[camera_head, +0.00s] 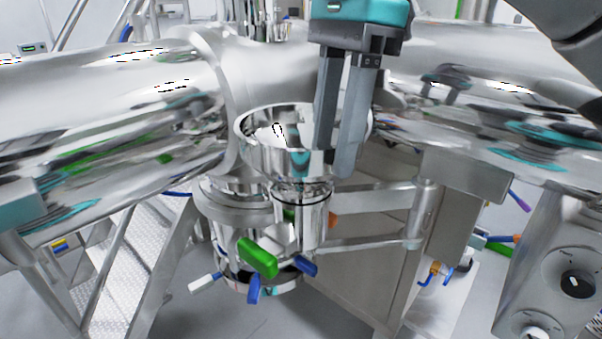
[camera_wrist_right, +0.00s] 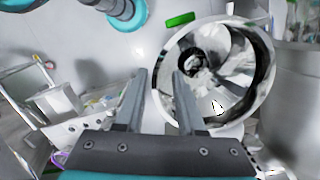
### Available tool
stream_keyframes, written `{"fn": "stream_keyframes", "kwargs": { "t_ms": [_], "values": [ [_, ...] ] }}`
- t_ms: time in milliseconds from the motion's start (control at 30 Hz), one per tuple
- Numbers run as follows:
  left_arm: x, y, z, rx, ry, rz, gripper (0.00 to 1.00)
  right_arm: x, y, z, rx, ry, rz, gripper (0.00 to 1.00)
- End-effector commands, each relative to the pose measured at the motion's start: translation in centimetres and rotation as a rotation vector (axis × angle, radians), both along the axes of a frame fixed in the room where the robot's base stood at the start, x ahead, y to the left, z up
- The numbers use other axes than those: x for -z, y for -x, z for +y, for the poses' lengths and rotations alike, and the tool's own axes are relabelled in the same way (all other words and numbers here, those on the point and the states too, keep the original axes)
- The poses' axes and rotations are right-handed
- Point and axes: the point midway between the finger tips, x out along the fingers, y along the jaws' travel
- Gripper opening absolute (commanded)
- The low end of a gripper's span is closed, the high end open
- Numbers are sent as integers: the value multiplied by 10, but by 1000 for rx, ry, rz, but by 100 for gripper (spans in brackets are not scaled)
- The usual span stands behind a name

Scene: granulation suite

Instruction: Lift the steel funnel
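The steel funnel (camera_head: 262,149) is a wide, shiny bowl that narrows to a spout, upright on top of a steel vessel fitting in the middle of the head view. It also shows in the right wrist view (camera_wrist_right: 240,97), seen from above into its dark outlet. My right gripper (camera_head: 340,160) points down at the funnel's right side, its fingers apart. In the right wrist view the gripper (camera_wrist_right: 158,72) has one finger over the funnel's mouth and the other outside, with the near rim between them. I cannot tell whether either finger touches the rim. My left gripper is not in view.
A green handle (camera_head: 258,257) and blue-tipped levers (camera_head: 304,265) stick out below the funnel. Large reflective steel vessels flank it on both sides. A steel frame bar (camera_head: 375,199) and a grey cabinet (camera_head: 365,260) stand to the right, and stairs (camera_head: 125,265) to the lower left.

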Motion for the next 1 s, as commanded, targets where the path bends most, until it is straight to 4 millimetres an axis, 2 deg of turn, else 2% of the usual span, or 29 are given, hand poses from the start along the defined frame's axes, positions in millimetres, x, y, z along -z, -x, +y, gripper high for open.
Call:
{"fn": "stream_keyframes", "kwargs": {
  "t_ms": [267, 600, 633, 1000],
  "values": [
    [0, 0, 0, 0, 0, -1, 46, 3, 0, 1, 1, -1, 0, 38],
    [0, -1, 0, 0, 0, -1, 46, 3, 0, 1, 0, -1, -1, 1],
    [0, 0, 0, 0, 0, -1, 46, 3, 0, 1, 0, -1, -1, 0],
    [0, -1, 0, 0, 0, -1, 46, 3, 0, 1, 0, -1, -1, 0]
  ]
}}
